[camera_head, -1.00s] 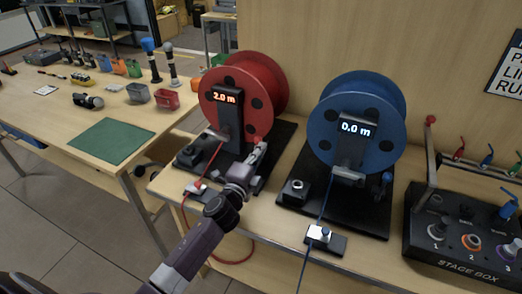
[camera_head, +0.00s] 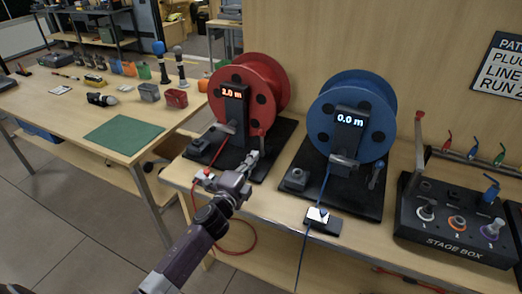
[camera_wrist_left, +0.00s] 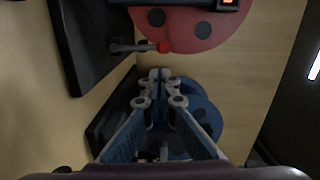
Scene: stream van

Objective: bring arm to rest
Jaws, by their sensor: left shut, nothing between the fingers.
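My left gripper (camera_head: 254,157) is in front of the red reel (camera_head: 268,85), low over the black base plate. Its fingers are closed together with nothing between them. In the left wrist view the closed fingertips (camera_wrist_left: 160,75) point toward the wood panel, apart from the red crank knob (camera_wrist_left: 164,47). The red reel's display (camera_head: 232,92) reads 2.0 m. A red cable (camera_head: 250,242) hangs in a loop below the bench edge behind my arm. My right gripper is in neither view.
The blue reel (camera_head: 378,104) stands to the right, its display reading 0.0 m. A black stage box (camera_head: 455,222) is at the far right. A table with a green mat (camera_head: 124,134) and several small items is at the left. Open floor shows at the lower left.

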